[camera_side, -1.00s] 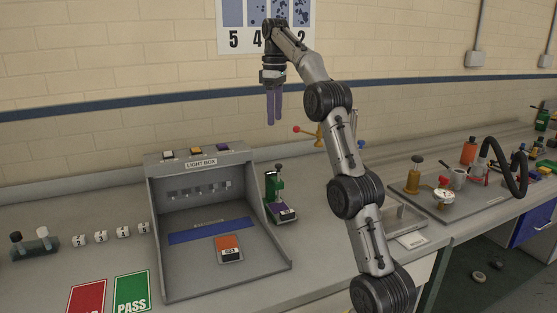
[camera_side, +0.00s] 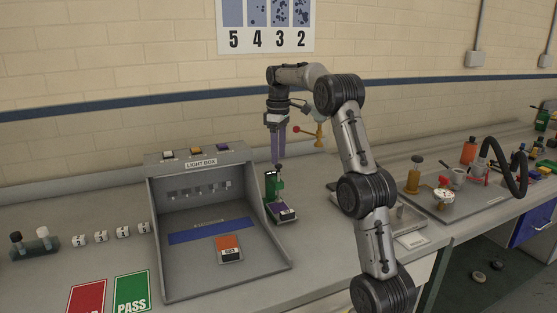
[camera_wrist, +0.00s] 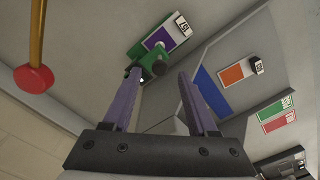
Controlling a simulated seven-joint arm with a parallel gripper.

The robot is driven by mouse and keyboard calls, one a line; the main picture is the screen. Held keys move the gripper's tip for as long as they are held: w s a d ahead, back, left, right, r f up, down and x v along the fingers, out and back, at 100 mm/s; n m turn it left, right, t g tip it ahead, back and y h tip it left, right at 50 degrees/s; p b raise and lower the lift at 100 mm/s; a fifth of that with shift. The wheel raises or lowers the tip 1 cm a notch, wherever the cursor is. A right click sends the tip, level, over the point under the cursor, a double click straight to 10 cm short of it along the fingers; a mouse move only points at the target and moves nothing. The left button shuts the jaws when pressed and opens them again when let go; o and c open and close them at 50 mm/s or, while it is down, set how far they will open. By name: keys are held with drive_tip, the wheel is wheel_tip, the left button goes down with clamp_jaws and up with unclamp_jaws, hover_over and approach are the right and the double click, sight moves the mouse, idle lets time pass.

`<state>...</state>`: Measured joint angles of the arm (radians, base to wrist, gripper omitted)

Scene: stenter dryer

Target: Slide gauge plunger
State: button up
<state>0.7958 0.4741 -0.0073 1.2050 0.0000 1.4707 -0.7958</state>
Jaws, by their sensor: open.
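A small green gauge stand (camera_side: 272,188) with a dark round knob (camera_side: 280,168) at its top stands on the bench just right of the light box. The fingers are open and hold nothing. Whether either finger touches the stand, I cannot tell.
The grey light box (camera_side: 160,240) holds an orange-labelled card (camera_side: 229,249). A red-knobbed lever (camera_side: 297,129) on a brass post stands behind, right of my gripper. A dial gauge (camera_side: 443,198) stands farther right. PASS card (camera_side: 132,292) and white cubes lie left.

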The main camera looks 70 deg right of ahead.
drive_tip(key=shift+f, duration=1.25)
clamp_jaws()
idle(0.5)
